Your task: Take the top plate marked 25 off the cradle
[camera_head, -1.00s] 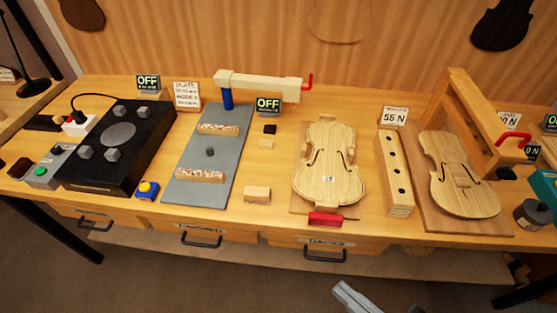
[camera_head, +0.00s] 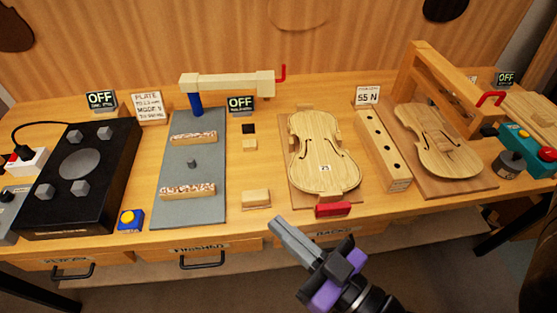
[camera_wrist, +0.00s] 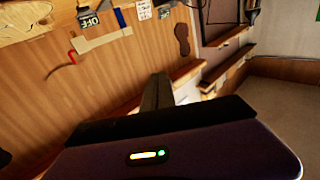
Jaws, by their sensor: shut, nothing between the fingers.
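The top plate (camera_head: 318,148), a pale violin-shaped wooden plate with f-holes and a small label that seems to read 25, lies on its cradle (camera_head: 297,203) in the middle of the bench in the head view. Wooden blocks stand at its upper and lower ends, and a red-handled clamp (camera_head: 333,210) sits at the cradle's front edge. My gripper (camera_head: 277,223) is in front of the bench, low and left of the red handle, apart from the plate. Its fingers are together and empty. In the wrist view the dark fingers (camera_wrist: 157,92) point toward the wooden back wall.
A grey board (camera_head: 210,205) with two speckled strips and a wooden swing arm (camera_head: 228,83) stands left. A black box (camera_head: 80,170) is farther left. A drilled wooden block (camera_head: 383,150) and another violin plate (camera_head: 437,140) under a wooden frame stand right.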

